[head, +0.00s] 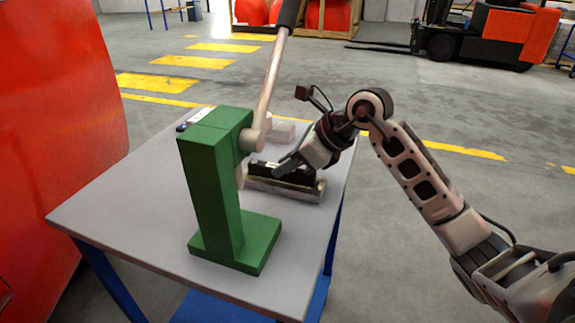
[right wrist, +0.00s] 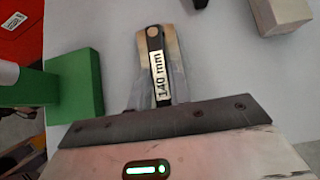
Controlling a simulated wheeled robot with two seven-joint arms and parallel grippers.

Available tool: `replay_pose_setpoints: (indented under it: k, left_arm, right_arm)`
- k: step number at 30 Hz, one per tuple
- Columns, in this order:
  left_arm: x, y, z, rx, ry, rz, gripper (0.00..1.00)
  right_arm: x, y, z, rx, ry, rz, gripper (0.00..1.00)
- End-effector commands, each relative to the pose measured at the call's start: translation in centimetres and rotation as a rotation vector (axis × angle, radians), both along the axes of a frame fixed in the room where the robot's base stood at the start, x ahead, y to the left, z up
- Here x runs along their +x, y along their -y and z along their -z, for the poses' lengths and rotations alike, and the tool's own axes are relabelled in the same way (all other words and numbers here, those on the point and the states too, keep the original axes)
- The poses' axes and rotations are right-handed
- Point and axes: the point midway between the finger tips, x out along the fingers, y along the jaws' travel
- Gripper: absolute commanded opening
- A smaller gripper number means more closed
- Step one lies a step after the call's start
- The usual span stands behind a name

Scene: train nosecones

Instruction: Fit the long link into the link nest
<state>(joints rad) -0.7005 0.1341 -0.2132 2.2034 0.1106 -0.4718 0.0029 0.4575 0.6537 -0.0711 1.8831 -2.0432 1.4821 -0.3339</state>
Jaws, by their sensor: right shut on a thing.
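The long link, a dark bar with a "140 mm" label (right wrist: 157,66), lies lengthwise between the fingers of my right gripper (right wrist: 157,97) in the right wrist view. The right gripper (head: 283,169) is shut on it in the head view, low over the link nest. The link nest (head: 290,191) is a long metallic grey block on the table, beside the green press. Its tan edges (right wrist: 174,62) show along the link in the wrist view. I cannot tell whether the link is fully seated or just above. The gripper hides part of both. My left gripper is out of view.
A green press (head: 212,185) with a long upright lever (head: 272,82) stands just left of the nest. A pale block (head: 281,131) sits behind it on the grey table (head: 130,212). A big red body (head: 60,110) is at the left. The table's front left is clear.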

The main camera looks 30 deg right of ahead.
Motion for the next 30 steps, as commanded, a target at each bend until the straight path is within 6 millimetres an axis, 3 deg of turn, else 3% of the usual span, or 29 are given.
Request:
replay_pose_setpoints:
  k: [9, 10, 12, 23, 30]
  left_arm:
    - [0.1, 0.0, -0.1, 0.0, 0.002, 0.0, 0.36]
    - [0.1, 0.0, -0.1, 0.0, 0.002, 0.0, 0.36]
    - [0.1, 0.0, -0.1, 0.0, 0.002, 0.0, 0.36]
    - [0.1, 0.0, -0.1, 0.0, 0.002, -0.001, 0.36]
    - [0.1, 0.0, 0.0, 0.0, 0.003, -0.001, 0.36]
  right_arm:
    - [0.0, 0.1, 0.8, 0.001, 0.005, 0.0, 0.0]
    - [0.0, 0.0, 0.9, 0.0, 0.002, 0.0, 0.28]
    - [0.0, 0.1, 0.9, 0.0, 0.002, 0.0, 0.42]
    - [-0.3, 0.4, 0.5, -0.001, 0.003, 0.001, 0.42]
    - [-2.5, 2.5, -2.5, -0.005, 0.004, 0.004, 0.42]
